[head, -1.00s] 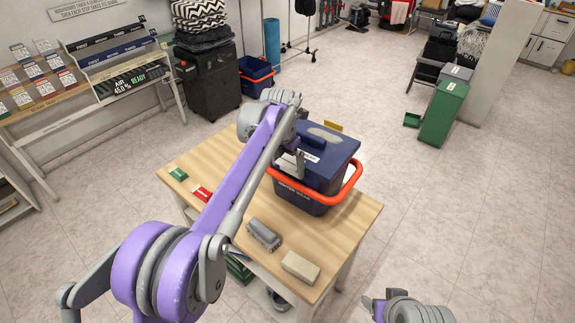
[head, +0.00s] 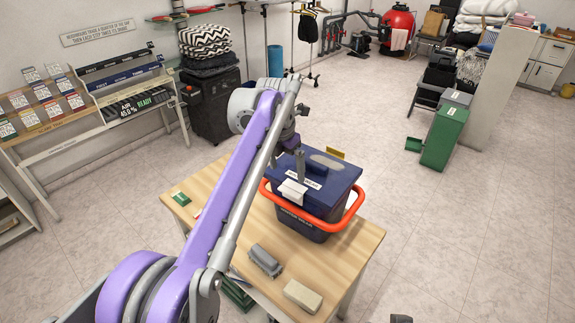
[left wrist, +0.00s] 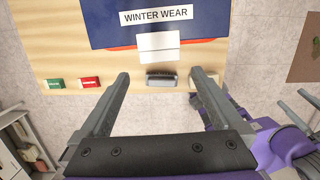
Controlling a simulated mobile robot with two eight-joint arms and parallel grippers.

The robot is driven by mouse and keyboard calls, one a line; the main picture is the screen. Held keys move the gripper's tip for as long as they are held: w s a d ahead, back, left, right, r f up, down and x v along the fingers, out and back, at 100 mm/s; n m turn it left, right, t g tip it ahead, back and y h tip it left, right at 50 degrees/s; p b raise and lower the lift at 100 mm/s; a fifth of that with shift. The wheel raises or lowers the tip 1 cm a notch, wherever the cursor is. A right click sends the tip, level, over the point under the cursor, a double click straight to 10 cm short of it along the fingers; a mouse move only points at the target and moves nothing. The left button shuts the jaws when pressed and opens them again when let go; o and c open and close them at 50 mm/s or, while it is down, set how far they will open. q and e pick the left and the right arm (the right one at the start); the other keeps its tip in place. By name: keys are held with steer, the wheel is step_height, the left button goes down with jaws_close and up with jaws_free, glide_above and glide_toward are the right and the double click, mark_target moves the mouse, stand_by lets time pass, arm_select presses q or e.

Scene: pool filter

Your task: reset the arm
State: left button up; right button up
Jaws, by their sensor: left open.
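My left arm reaches in from the lower left in the head view. Its gripper (head: 288,165) is over the front part of the dark blue bin's lid (head: 325,172). In the left wrist view the two fingers of the left gripper (left wrist: 160,74) are wide apart with nothing between them. Beyond them is the lid (left wrist: 205,22), with a "WINTER WEAR" label (left wrist: 156,16) and a white flap (left wrist: 158,46) at its front edge.
The bin, with an orange handle (head: 330,226), stands on a wooden table (head: 225,220).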

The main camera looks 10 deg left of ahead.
arm_select(q)
steer(key=s+a+f+m+t, duration=0.1)
steer(key=s+a+m, duration=0.2)
steer(key=s+m, duration=0.4)
steer(key=s+a+f+m+t, duration=0.1)
steer(key=s+a+f+m, duration=0.1)
steer(key=s+a+m, duration=0.4)
steer(key=s+a+f+m+t, duration=0.1)
steer(key=s+f+m, duration=0.5)
steer(key=s+m, duration=0.2)
steer(key=s+f+m+t+y, duration=0.1)
steer(key=s+f+m, duration=0.5)
steer(key=s, duration=0.5)
steer(key=m, duration=0.2)
steer(key=shift+a+f+m, duration=0.35)
steer(key=shift+m, duration=0.05)
